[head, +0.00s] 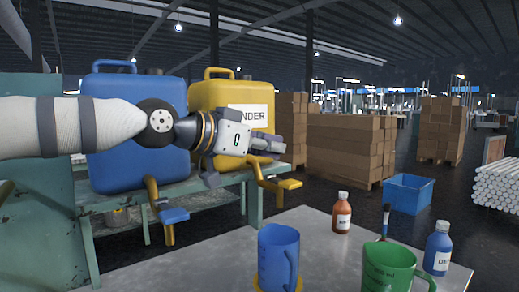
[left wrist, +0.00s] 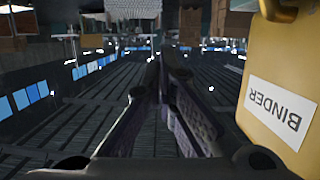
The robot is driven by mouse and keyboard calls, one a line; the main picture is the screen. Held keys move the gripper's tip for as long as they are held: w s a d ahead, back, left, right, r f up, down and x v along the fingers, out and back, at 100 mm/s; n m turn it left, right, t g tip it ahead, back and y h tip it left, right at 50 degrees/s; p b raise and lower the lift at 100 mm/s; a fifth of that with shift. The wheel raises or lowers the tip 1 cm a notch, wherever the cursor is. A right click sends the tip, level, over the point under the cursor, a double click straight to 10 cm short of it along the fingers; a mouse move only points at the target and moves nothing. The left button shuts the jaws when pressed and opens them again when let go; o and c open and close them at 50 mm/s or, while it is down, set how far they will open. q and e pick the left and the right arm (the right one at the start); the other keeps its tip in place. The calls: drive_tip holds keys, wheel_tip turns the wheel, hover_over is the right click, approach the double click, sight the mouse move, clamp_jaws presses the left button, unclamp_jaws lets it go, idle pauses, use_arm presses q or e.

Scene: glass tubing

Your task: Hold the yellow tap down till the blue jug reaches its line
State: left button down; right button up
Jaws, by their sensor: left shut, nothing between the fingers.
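The yellow tap (head: 281,185) sticks out below the yellow canister (head: 210,93), which carries a BINDER label and also shows at the right of the left wrist view (left wrist: 283,60). The blue jug (head: 279,256) stands on the grey table, on a yellow base; its line and any liquid inside cannot be made out. My left gripper (head: 275,146) is shut and empty. In the head view it appears in front of the canister and above the yellow tap, apart from it. Its closed fingers (left wrist: 163,80) show in the left wrist view. My right gripper is not in view.
A blue canister (head: 120,160) with a blue tap (head: 173,215) stands left on the green bench. A green jug (head: 388,268), a red bottle (head: 341,215) and a blue bottle (head: 438,250) stand on the table (head: 210,262). Cardboard boxes and a blue crate (head: 408,193) are behind.

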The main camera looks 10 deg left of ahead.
sight(286, 184)
use_arm(q)
drive_tip(key=x, duration=0.4)
drive_tip(key=shift+w+f, duration=0.1)
drive_tip(key=shift+f, duration=1.9)
